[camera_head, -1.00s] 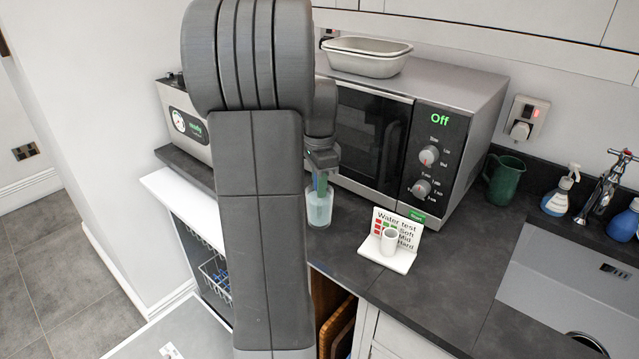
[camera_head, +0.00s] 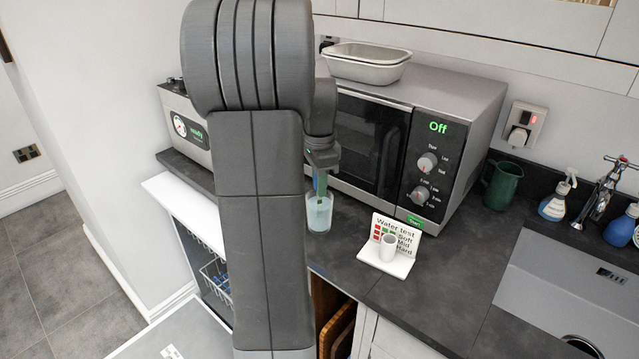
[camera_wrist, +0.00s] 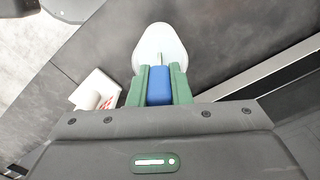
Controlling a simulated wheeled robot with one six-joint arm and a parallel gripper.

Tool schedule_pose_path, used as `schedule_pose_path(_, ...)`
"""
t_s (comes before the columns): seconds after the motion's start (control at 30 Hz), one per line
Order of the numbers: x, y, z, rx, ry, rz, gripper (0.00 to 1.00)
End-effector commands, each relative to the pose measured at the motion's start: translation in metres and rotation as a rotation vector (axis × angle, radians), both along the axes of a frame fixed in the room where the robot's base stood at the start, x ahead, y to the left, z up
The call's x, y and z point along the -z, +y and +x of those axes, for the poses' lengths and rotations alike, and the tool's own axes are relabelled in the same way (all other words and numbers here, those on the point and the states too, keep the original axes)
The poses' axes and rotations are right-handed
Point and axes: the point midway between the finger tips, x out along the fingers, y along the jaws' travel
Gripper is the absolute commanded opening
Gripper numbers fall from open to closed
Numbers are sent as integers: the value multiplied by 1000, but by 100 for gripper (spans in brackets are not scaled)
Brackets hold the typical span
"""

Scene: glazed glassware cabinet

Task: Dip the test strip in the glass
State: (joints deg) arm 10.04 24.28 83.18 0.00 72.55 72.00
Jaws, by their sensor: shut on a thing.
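The glass (camera_head: 319,214) stands on the dark counter in front of the microwave, with pale liquid in it. My gripper (camera_head: 320,184) is above it, fingers pointing down at its mouth; my arm hides part of the area. In the wrist view, the green fingers of my gripper (camera_wrist: 159,86) are shut on the blue end of the test strip (camera_wrist: 158,84). The strip's pale narrow part reaches over the mouth of the glass (camera_wrist: 160,38). I cannot tell whether its tip touches the liquid.
A white "Water test" card (camera_head: 398,230) with Soft, Mid and Hard rows stands right of the glass, a small white pot (camera_head: 388,247) before it. The microwave (camera_head: 425,160) reads Off. A green jug (camera_head: 502,184) and the sink (camera_head: 570,290) are further right.

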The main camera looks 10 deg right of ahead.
Motion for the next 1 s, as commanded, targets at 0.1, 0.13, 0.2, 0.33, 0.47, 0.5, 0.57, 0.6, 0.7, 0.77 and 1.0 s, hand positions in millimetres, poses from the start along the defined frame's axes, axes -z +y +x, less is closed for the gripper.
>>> schedule_pose_path(0.1,-18,0,0,0,-1,0,0)
schedule_pose_path(0.13,-21,0,0,0,-1,0,0)
schedule_pose_path(0.2,-28,0,0,0,-1,0,0)
schedule_pose_path(0.33,-41,0,0,0,-1,0,0)
schedule_pose_path(0.47,-53,0,0,0,-1,0,0)
schedule_pose_path(0.5,-57,0,0,0,-1,0,0)
schedule_pose_path(0.57,-63,0,0,0,-1,0,0)
schedule_pose_path(0.6,-67,0,0,0,0,0,0)
schedule_pose_path(0.7,-77,0,0,0,0,0,0)
schedule_pose_path(0.77,-83,0,0,0,0,0,0)
schedule_pose_path(1.0,-107,0,0,0,0,0,0)
